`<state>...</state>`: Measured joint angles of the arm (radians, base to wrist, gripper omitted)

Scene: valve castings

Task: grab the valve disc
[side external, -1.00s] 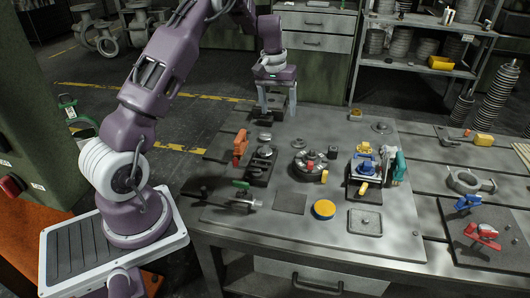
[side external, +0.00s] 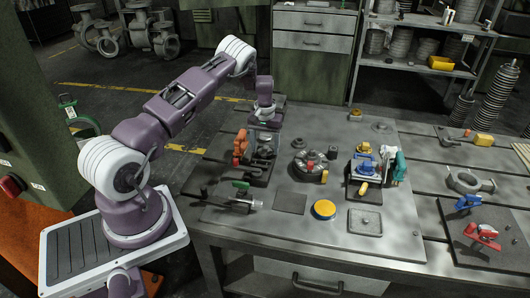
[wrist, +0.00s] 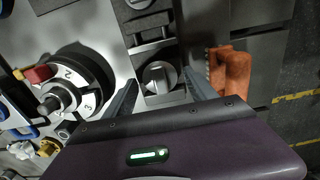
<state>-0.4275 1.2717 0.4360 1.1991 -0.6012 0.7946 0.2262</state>
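What I take to be the valve disc is a round grey metal piece with a raised bar across its top (wrist: 158,77). It sits on a dark slotted block (wrist: 160,101). In the side view the block's area is partly hidden by my gripper (side external: 264,142). My gripper (wrist: 160,78) is over the disc with its fingers apart, one on each side of it in the wrist view. Nothing is held. I cannot tell whether the fingers have reached the disc's height or touch it.
An orange clamp-like piece (wrist: 232,72) stands close on the right in the wrist view. A round numbered fixture (side external: 310,161) with a red block is on the other side. A yellow round tin (side external: 324,209) and a grey lidded plate (side external: 365,222) lie nearer the table's front.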

